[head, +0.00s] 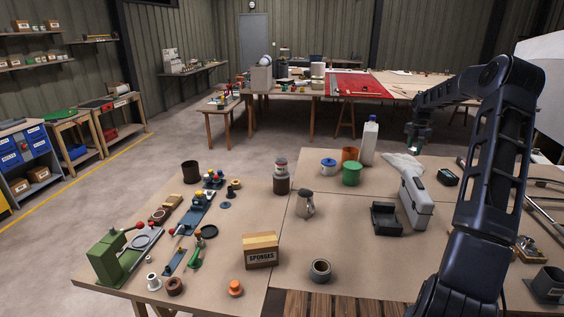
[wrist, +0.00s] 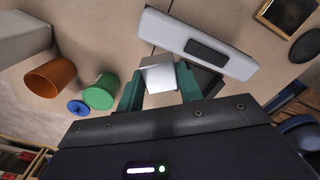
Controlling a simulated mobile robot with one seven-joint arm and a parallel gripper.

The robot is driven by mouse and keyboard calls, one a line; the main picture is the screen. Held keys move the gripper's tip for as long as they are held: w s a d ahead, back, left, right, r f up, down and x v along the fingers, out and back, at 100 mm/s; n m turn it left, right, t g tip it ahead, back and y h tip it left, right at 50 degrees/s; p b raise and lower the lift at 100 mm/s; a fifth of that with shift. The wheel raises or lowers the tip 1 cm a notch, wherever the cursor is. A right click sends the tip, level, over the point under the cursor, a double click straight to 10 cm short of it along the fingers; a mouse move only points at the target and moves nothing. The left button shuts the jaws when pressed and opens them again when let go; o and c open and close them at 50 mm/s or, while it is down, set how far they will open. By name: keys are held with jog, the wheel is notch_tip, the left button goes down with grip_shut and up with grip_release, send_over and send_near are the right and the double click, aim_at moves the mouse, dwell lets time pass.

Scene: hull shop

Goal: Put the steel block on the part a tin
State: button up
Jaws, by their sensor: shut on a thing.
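My gripper (head: 415,146) is raised above the back right of the workbench. In the wrist view my gripper (wrist: 158,88) has its green fingers shut on the steel block (wrist: 158,74), a bright silvery block. In the head view the block is too small to make out well. No label reading part A shows, so I cannot tell which container is the part A tin. A blue-lidded tin (head: 328,168), a green tin (head: 352,174) and an orange tin (head: 350,155) stand together left of my gripper; they also show at the left of the wrist view.
A white bottle (head: 370,142) stands behind the tins. A grey case (head: 416,201) and a black open box (head: 386,219) are below my gripper. A jug (head: 305,204), a sponge box (head: 261,250) and a grey pot (head: 320,270) stand nearer. Bare bench lies between them.

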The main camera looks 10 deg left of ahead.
jog(key=w+a+r+n, duration=0.2)
jog(key=w+a, duration=0.1)
jog(key=a, duration=0.6)
jog(key=w+a+r+n, duration=0.1)
jog(key=w+a+r, duration=0.1)
jog(key=a, duration=0.7)
notch_tip(320, 180, up, 9)
jog(key=n, duration=0.8)
send_over(282, 160)
notch_tip(282, 160, down, 20)
jog(key=shift+a+r, duration=0.1)
jog(key=shift+r, duration=0.15)
jog(key=o, duration=1.2)
jog(key=shift+f, duration=0.1)
